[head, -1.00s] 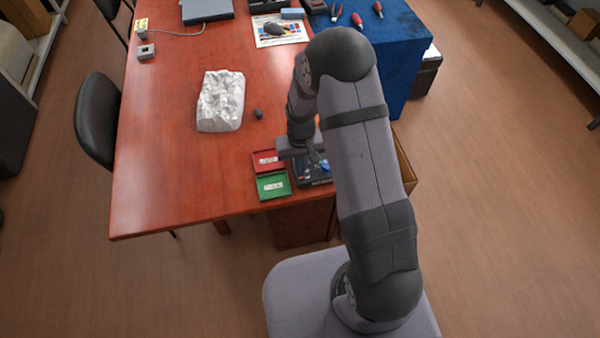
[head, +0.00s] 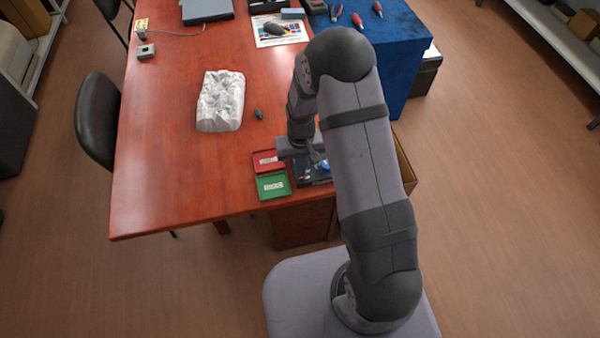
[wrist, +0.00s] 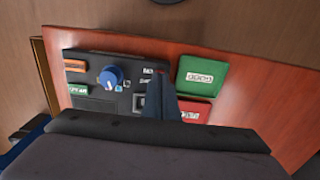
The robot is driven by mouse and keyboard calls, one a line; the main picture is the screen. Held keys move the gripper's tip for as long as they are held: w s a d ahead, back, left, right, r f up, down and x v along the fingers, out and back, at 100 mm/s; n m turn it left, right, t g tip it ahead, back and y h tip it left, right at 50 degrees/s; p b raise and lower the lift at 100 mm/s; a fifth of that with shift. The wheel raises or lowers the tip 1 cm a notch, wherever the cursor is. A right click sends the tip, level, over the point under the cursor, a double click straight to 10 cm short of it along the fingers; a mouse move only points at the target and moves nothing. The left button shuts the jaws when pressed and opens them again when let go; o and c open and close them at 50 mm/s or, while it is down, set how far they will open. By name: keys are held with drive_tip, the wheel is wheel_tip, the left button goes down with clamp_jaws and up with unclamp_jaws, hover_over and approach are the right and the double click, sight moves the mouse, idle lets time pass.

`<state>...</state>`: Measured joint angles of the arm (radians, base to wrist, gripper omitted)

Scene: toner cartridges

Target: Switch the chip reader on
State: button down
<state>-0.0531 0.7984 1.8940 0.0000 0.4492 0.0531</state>
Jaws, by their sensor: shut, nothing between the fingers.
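The chip reader is a black box (wrist: 100,103) near the table edge, with a blue knob (wrist: 111,76), an orange label and a green label on its face. A small square element (wrist: 140,102) on its right side is partly hidden by my gripper; I cannot tell its setting. In the head view the reader (head: 318,178) is partly covered by my arm. My gripper (wrist: 161,84) is shut and empty, its fingers over the right part of the reader. I cannot tell whether the tips touch it. The gripper also shows in the head view (head: 318,160).
A green tray (wrist: 203,75) and a red tray (wrist: 197,112) lie beside the reader. A crumpled white object (head: 220,102) and a small dark piece (head: 258,114) lie further up the table (head: 160,180). The table's left part is mostly clear.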

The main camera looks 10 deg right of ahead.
drive_tip(key=shift+f+b, duration=0.6)
drive_tip(key=shift+f, duration=0.15)
idle(0.8)
drive_tip(key=shift+r, duration=0.15)
wheel_tip(320, 180, up, 7)
drive_tip(key=p, duration=0.5)
drive_tip(key=shift+p, duration=0.35)
idle(0.5)
